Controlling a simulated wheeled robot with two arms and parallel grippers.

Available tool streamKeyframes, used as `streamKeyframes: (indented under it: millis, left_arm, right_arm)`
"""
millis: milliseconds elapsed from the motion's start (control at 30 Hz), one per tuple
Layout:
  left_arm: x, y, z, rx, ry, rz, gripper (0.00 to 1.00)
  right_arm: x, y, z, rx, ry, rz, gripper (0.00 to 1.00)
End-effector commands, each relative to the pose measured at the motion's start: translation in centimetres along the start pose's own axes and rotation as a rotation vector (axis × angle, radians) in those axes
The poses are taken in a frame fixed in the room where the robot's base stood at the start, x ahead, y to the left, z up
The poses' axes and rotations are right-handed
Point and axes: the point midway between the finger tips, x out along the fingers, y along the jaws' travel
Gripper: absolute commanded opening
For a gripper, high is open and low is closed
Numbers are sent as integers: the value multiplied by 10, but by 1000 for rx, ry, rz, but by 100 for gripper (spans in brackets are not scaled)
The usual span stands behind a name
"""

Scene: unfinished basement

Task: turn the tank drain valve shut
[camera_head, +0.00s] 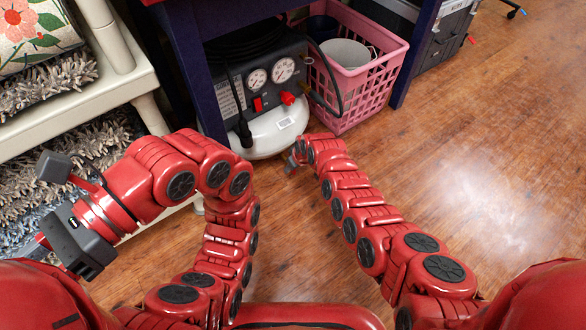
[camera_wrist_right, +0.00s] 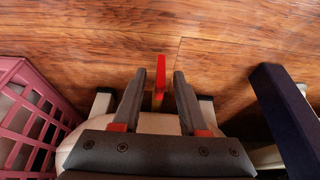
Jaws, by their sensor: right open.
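The compressor (camera_head: 258,80) stands under a dark blue table, with two gauges, a red switch and a red knob on its dark panel. Its white tank (camera_head: 262,138) sits low; part of it shows behind my right gripper in the right wrist view. My right gripper (camera_wrist_right: 160,80) is open, its two fingers either side of a narrow red lever (camera_wrist_right: 161,68), which looks like the drain valve handle. The lever stands between the fingertips and reaches past them; I see no contact. In the head view the lever is hidden. My left gripper (camera_head: 38,244) is at far left, fingers mostly hidden.
A pink basket (camera_head: 352,95) stands right of the compressor, close to the gripper in the right wrist view (camera_wrist_right: 28,118). A dark blue table leg (camera_wrist_right: 288,118) is on the other side. A cream shelf (camera_head: 75,108) with rugs is at left. The wooden floor at right is clear.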

Motion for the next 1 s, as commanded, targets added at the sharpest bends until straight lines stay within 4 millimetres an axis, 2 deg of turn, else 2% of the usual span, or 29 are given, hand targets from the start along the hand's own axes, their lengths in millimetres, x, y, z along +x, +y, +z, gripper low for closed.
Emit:
streamKeyframes:
  millis: [300,367,533,567,1000]
  left_arm:
    - [2,-1,-2,-1,11,-5,50]
    - [2,-1,-2,-1,11,-4,50]
    - [2,-1,-2,-1,10,-4,50]
    - [2,-1,-2,-1,10,-4,50]
    - [2,-1,1,-9,19,-16,50]
  right_arm:
    - [1,0,0,1,0,0,42]
    - [1,0,0,1,-1,0,34]
    - [1,0,0,1,-1,0,3]
    - [1,0,0,1,-1,0,0]
    - [0,-1,0,-3,-2,8,0]
